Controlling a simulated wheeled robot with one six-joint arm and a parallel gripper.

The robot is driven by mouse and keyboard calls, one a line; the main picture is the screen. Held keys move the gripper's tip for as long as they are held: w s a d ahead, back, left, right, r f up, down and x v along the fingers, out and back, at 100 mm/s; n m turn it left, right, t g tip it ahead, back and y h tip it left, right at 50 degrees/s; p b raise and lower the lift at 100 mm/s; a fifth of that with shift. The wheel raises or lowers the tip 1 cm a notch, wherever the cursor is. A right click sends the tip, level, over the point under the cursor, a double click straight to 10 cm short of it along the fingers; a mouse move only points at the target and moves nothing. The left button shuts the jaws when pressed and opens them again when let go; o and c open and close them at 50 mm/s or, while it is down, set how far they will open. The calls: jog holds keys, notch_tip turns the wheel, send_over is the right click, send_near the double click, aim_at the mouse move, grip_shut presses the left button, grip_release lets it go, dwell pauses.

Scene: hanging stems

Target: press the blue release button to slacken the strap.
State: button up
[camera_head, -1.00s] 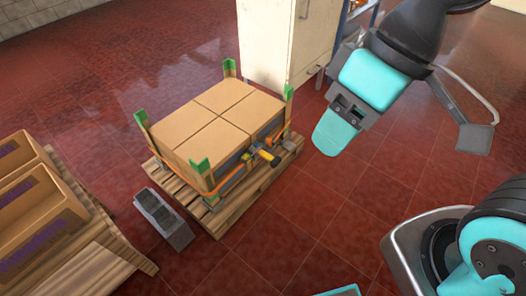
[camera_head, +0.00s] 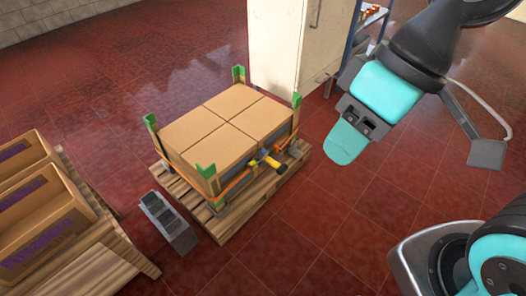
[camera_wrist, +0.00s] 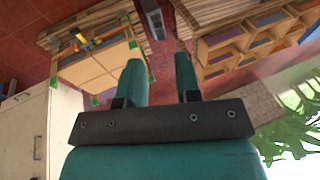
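An orange strap (camera_head: 236,184) runs around a block of cardboard boxes (camera_head: 228,122) with green corner guards on a wooden pallet (camera_head: 240,222). A ratchet buckle with a yellow and black handle (camera_head: 272,163) sits on the strap at the front right side. A small blue patch (camera_head: 251,158) shows beside the handle; I cannot tell whether it is the release button. The buckle (camera_wrist: 78,43) also shows small in the wrist view, at upper left. My gripper (camera_head: 343,146) is in the air right of the boxes, apart from the buckle. In the wrist view its teal fingers (camera_wrist: 160,72) are apart with nothing between them.
A wooden platform with open cartons (camera_head: 45,215) stands at the left. A grey stepped block (camera_head: 168,222) is on the floor by the pallet. A pale cabinet (camera_head: 292,50) and a blue-framed rack (camera_head: 366,25) stand behind. Red floor right of the pallet is clear.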

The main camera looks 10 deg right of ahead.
grip_shut()
dwell(1.5)
